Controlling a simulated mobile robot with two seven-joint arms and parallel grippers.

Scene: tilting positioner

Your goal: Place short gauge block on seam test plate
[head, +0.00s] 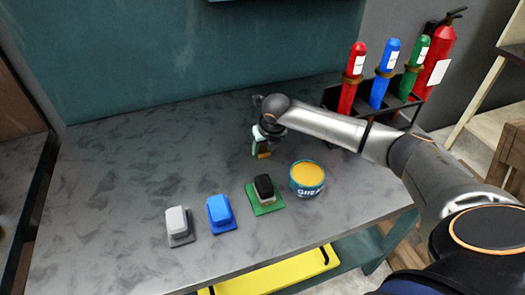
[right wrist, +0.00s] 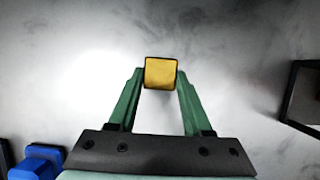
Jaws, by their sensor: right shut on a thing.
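My right gripper (head: 262,148) is shut on a small gold block (head: 264,155), perhaps the short gauge block, over the back middle of the table. In the right wrist view the gold block (right wrist: 161,73) sits between the tips of the two green fingers (right wrist: 160,90). I cannot tell the gap between the block and the table. I cannot tell for sure which thing is the seam test plate. A green plate (head: 276,208) lies in front of the gripper with a black-topped block (head: 264,187) on it. My left gripper is not in view.
A blue block on a blue base (head: 220,213) and a grey one (head: 178,225) stand at the front. A yellow-topped can (head: 307,178) stands right of the green plate. A rack (head: 398,108) holds red, blue and green bottles. The table's left and back (head: 150,130) are clear.

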